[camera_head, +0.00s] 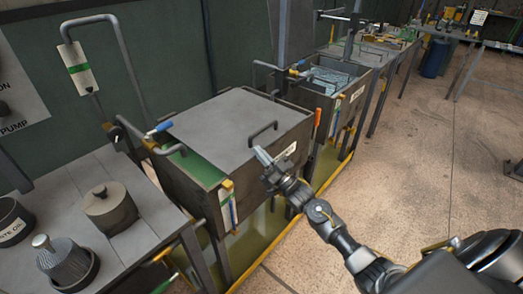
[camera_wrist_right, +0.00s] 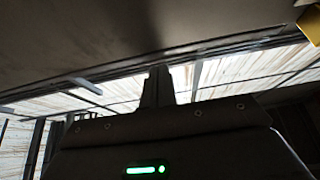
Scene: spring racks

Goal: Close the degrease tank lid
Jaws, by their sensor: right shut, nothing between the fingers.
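The tank's flat grey lid (camera_head: 215,120) lies over most of the tank (camera_head: 265,165). Green liquid (camera_head: 200,165) shows in a strip along the tank's left side, not covered by the lid. A dark bar handle (camera_head: 262,133) stands on the lid near its right edge. A white label (camera_head: 288,151) on the front wall is too small to read. My right gripper (camera_head: 262,156) is shut and empty, just below the handle at the front wall; contact cannot be told. Its shut fingers (camera_wrist_right: 157,87) also show in the wrist view. My left gripper is not in view.
A bench (camera_head: 150,215) with a lidded pot (camera_head: 110,208) and a dark knobbed part (camera_head: 66,260) stands at the left. A blue-handled valve (camera_head: 159,128) sits at the tank's back left. Another open tank (camera_head: 335,85) stands behind. The floor (camera_head: 420,140) at the right is clear.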

